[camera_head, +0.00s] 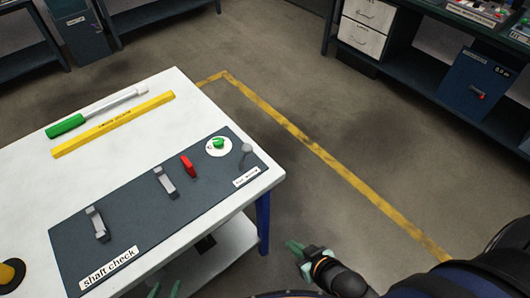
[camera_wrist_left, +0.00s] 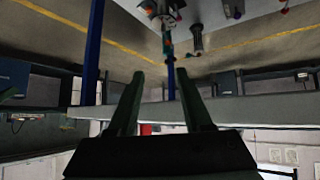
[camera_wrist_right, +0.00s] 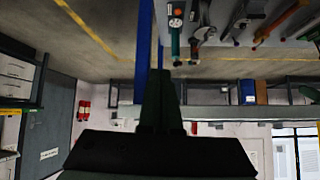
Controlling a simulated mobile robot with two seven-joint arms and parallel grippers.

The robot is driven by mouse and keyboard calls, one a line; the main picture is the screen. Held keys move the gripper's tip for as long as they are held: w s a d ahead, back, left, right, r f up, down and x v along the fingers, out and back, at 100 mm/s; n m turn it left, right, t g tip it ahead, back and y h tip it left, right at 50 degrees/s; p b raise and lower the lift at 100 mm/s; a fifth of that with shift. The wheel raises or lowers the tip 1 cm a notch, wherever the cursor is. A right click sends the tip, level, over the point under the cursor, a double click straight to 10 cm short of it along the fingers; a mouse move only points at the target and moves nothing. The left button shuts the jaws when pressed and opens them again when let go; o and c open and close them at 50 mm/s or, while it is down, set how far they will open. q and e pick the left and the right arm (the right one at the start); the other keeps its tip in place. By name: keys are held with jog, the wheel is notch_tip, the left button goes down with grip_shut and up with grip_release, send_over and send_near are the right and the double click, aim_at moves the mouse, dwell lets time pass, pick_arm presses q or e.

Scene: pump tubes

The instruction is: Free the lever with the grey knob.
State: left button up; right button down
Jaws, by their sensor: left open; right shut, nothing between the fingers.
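The lever with the grey knob (camera_head: 247,149) stands at the right end of a dark panel (camera_head: 140,213) on the white table. A small white label lies beside its base, but its text is too small to read surely.
Two grey brackets (camera_head: 165,182) (camera_head: 97,224) stand on the panel, near a "shaft check" label (camera_head: 108,268). A yellow bar (camera_head: 112,124) and a green-handled tool (camera_head: 97,113) lie behind. A yellow-topped button (camera_head: 10,273) is at the left. Open floor lies right of the table.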

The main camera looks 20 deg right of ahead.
pick_arm(q)
jog(key=w+d+f+b, duration=0.2)
jog(key=d+f+b, duration=0.1)
jog(key=f+b, duration=0.7)
jog(key=b, duration=0.4)
jog(key=shift+d+f+m+h, duration=0.3)
jog(key=shift+f+m+h, duration=0.05)
jog(key=shift+m+h, duration=0.05)
pick_arm(e)
jog(key=w+d+r+m+t+y, duration=0.2)
jog(key=w+r+m, duration=0.3)
jog(key=m, duration=0.3)
jog(key=w+d+r+m+t+y, duration=0.2)
jog(key=w+d+r+m+t, duration=0.2)
jog(key=w+r+m+t, duration=0.1)
notch_tip(320, 180, up, 2)
jog(key=w+m, duration=0.1)
jog(key=m, duration=0.1)
jog(key=shift+d+r+m, duration=0.25)
jog(key=shift+d+m, duration=0.1)
jog(key=shift+m, duration=0.05)
jog(key=shift+w, duration=0.1)
